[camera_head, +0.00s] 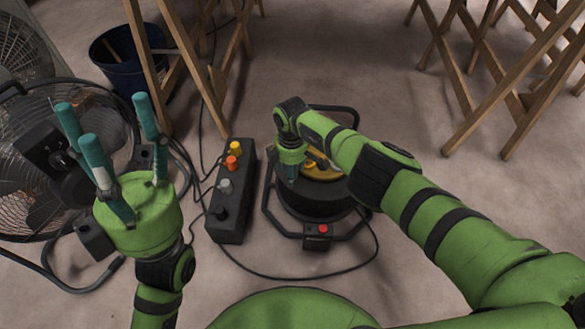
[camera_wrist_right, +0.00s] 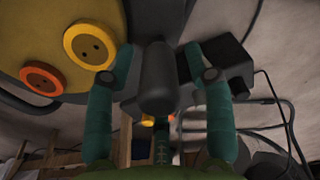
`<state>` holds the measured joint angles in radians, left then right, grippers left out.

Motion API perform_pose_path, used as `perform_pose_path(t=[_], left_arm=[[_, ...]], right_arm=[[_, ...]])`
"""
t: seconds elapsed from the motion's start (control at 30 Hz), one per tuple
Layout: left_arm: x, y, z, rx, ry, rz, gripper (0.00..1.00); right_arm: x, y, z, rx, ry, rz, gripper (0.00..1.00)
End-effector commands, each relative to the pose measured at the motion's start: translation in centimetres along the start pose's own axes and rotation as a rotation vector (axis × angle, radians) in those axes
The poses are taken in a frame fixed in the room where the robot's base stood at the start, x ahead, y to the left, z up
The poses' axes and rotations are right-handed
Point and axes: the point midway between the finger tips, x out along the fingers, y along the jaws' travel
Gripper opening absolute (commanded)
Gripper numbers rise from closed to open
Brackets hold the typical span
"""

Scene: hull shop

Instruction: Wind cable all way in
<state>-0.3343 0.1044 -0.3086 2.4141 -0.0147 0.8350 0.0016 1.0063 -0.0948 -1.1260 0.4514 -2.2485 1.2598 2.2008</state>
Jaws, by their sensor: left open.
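The cable reel (camera_head: 312,203) stands on the floor, a black drum with a yellow face in a dark tubular frame. Its thin black cable (camera_head: 300,278) loops out over the floor in front. My right gripper (camera_head: 290,172) points down over the reel's left part, its fingertips partly hidden. In the right wrist view its teal fingers stand either side of a dark grey knob (camera_wrist_right: 157,82); whether they touch it I cannot tell. The reel's yellow face (camera_wrist_right: 45,45) carries yellow and orange round caps there. My left gripper (camera_head: 112,125) is open and empty, fingers upward, left of the reel.
A black control box (camera_head: 233,205) with coloured knobs lies just left of the reel. A large fan (camera_head: 60,165) and a dark blue bucket (camera_head: 125,62) stand at the left. Wooden trestles (camera_head: 500,75) stand behind. Open floor lies behind the reel.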

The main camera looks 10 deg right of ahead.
Motion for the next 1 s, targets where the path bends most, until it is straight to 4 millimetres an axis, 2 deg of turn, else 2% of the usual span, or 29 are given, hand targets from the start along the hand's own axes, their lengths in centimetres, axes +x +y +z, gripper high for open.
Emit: perform_pose_path(t=[0.37, 0.57, 1.0], left_arm=[[0.0, 0.0, 0.1, 0.0, -0.004, 0.0, 0.59], [0.0, 0.0, 0.1, 0.0, -0.003, 0.0, 0.59], [0.0, 0.0, 0.1, 0.0, -0.002, 0.0, 0.59]], right_arm=[[-0.4, 0.1, 0.2, 0.0, -0.003, -0.001, 0.55], [-2.0, 0.1, 0.2, -0.002, -0.003, 0.001, 0.55], [-10.2, 0.1, 0.1, -0.002, -0.003, 0.002, 0.55]])
